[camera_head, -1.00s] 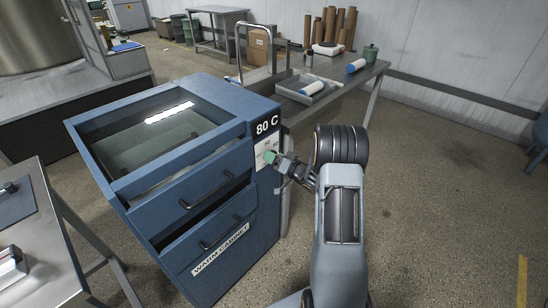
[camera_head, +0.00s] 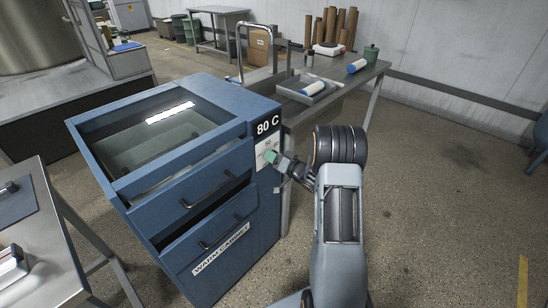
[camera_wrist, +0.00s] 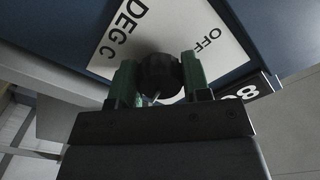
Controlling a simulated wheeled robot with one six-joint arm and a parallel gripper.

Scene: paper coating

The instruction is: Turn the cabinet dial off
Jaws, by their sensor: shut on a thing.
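The blue warm cabinet (camera_head: 262,200) stands in the middle of the head view, with an "80 C" sign at its upper right corner. Below the sign is a white dial panel (camera_head: 261,148). In the wrist view the panel (camera_wrist: 118,52) reads "OFF" and "DEG C". The round black dial (camera_wrist: 159,72) sits between the green fingertips of my gripper (camera_wrist: 160,84), which are shut on it from both sides. In the head view my gripper (camera_head: 271,157) is against the panel and hides the dial. The dial's pointer setting cannot be made out.
A metal bench (camera_head: 345,88) behind the cabinet holds a tray (camera_head: 307,90) and blue-and-white rolls. Another metal table (camera_head: 62,262) stands at the front left. The floor to the right of my arm is open.

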